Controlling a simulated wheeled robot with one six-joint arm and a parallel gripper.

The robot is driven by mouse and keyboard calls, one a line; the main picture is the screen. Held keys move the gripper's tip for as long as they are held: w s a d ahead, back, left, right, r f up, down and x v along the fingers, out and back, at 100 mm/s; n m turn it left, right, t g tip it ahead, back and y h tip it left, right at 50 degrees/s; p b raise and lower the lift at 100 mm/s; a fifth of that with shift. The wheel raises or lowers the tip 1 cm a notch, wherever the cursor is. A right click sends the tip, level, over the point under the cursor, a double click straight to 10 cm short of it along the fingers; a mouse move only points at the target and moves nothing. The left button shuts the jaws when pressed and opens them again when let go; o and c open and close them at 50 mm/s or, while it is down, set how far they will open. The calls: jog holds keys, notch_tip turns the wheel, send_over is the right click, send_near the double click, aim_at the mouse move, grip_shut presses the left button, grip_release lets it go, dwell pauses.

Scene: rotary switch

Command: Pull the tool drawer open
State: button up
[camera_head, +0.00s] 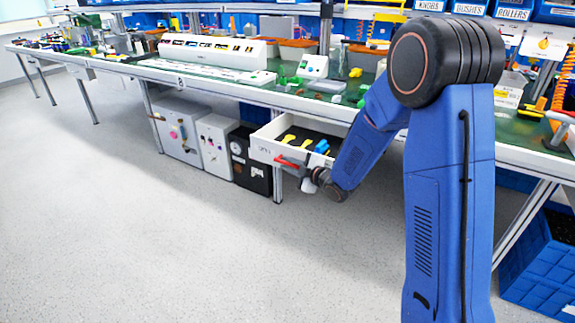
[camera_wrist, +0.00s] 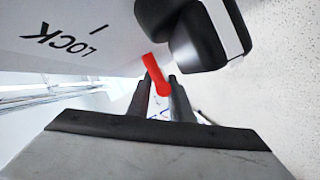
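The white tool drawer (camera_head: 262,151) stands pulled out from under the bench in the head view, with yellow and blue tools inside. A red lever (camera_head: 286,161) sticks out from its front. My gripper (camera_head: 309,180) is at the drawer front, by the lever's end; its fingers are hard to make out there. In the wrist view, the dark fingers of my gripper (camera_wrist: 159,88) stand on both sides of the red lever (camera_wrist: 154,72) and look shut on its end. The white panel (camera_wrist: 90,30) beside it reads "LOCK". A black-and-white part (camera_wrist: 205,38) sits close beside the lever.
The long bench (camera_head: 228,91) carries many parts above the drawer. Grey cabinets (camera_head: 180,130) and a black box (camera_head: 250,160) stand beneath it, left of the drawer. A blue crate (camera_head: 545,265) is on the floor at right. The floor in front is clear.

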jog(key=v, duration=1.1)
jog(key=shift+s+d+r, duration=0.1)
jog(key=shift+r, duration=0.05)
jog(key=s+d+r+m+g+h, duration=0.1)
jog(key=s+d+r+m+h, duration=0.35)
jog(key=s+d, duration=0.2)
jog(key=s+d+r+m+g+h, duration=0.1)
jog(key=s+d+r+m+h, duration=0.35)
jog(key=s+d+m, duration=0.2)
jog(key=s+m+g, duration=0.6)
jog(key=s+m, duration=0.1)
jog(key=s, duration=1.9)
jog(key=shift+d+r+m, duration=0.2)
jog(key=shift+d+m, duration=0.1)
jog(key=shift+d, duration=0.1)
